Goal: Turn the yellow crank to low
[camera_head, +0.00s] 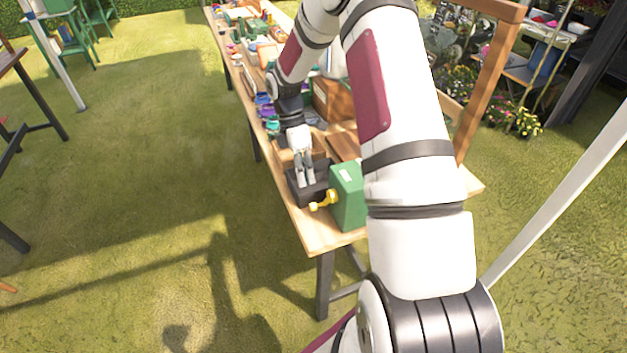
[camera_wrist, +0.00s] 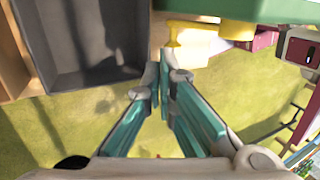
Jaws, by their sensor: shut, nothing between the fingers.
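The yellow crank (camera_head: 325,201) sticks out from the left side of a green box (camera_head: 347,196) near the front end of the long table. In the wrist view the yellow crank (camera_wrist: 196,42) is at the top centre, just beyond my fingertips, under the green box (camera_wrist: 240,8). My gripper (camera_head: 304,184) points down just left of the crank, over a dark tray. In the wrist view my gripper (camera_wrist: 162,78) has its fingertips together with nothing between them. I cannot tell whether a fingertip touches the crank. No low marking can be read.
The dark open tray (camera_head: 296,190) stands beside the green box, and it also shows in the wrist view (camera_wrist: 90,78). A wooden table (camera_head: 318,238) carries many small items farther back. A wooden post frame (camera_head: 487,80) rises at the right.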

